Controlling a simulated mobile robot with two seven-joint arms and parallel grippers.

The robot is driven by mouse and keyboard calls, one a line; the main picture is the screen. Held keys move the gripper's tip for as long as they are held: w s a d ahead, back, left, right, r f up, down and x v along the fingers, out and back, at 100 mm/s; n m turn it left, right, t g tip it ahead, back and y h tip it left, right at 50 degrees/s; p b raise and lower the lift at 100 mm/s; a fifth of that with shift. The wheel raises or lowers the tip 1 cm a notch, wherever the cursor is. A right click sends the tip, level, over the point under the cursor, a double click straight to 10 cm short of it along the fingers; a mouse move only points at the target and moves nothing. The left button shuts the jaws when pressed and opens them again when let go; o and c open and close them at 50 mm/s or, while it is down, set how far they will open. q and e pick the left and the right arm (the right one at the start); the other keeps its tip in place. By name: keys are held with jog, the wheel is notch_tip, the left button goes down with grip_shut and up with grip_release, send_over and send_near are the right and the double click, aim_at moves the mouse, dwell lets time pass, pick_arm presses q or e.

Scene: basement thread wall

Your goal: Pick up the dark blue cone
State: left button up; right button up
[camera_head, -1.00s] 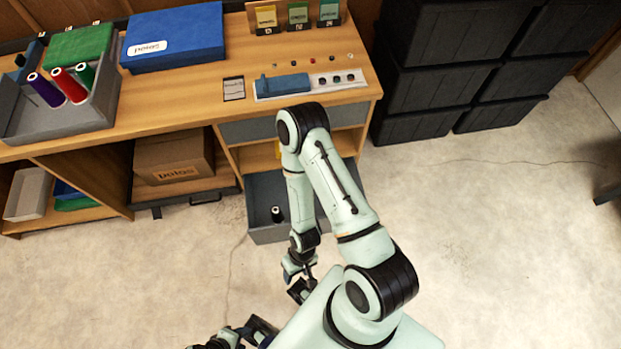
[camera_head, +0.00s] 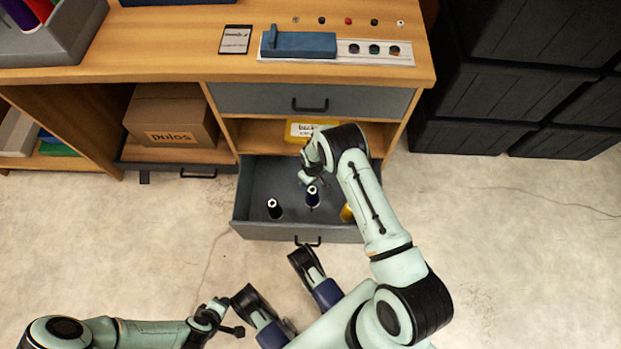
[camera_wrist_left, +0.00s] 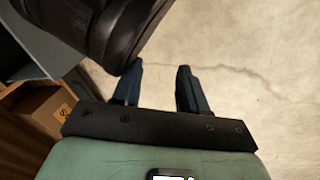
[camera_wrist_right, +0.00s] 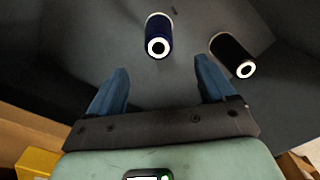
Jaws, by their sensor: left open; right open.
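The dark blue cone (camera_head: 312,195) stands in the open lower drawer (camera_head: 245,208), between a black cone (camera_head: 274,208) on its left and a yellow cone (camera_head: 348,212) on its right. In the right wrist view the dark blue cone (camera_wrist_right: 158,36) lies ahead of my open, empty right gripper (camera_wrist_right: 160,75), apart from the fingers; the black cone (camera_wrist_right: 233,54) is to its right. In the head view my right gripper (camera_head: 308,180) is over the drawer, partly hidden by its own wrist. My left gripper (camera_wrist_left: 158,72) is open and empty above the floor.
The drawer above (camera_head: 310,101) is shut below the desktop (camera_head: 170,55). A yellow box (camera_head: 308,131) sits on the shelf over the open drawer. A cardboard box (camera_head: 170,118) is in the left cubby. Black crates (camera_head: 520,90) stand at the right. The floor in front is clear.

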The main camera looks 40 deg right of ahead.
aim_at(312, 188)
notch_tip(312, 188, down, 7)
jog(key=shift+f+b, duration=0.1)
jog(key=shift+b, duration=1.05)
notch_tip(312, 188, down, 6)
jog(key=b, duration=0.2)
jog(key=shift+w+d+b, duration=0.1)
jog(key=shift+w+b, duration=0.05)
jog(key=shift+b, duration=0.25)
pick_arm(q)
jog(key=s+a+f+g, duration=0.1)
jog(key=s+f+g, duration=0.2)
jog(key=s+f, duration=0.4)
jog(key=s, duration=0.3)
jog(key=shift+a+n+g, duration=0.25)
jog(key=shift+n+g, duration=0.15)
jog(key=shift+s, duration=0.1)
pick_arm(e)
jog(key=c, duration=1.3)
pick_arm(q)
jog(key=shift+r, duration=0.1)
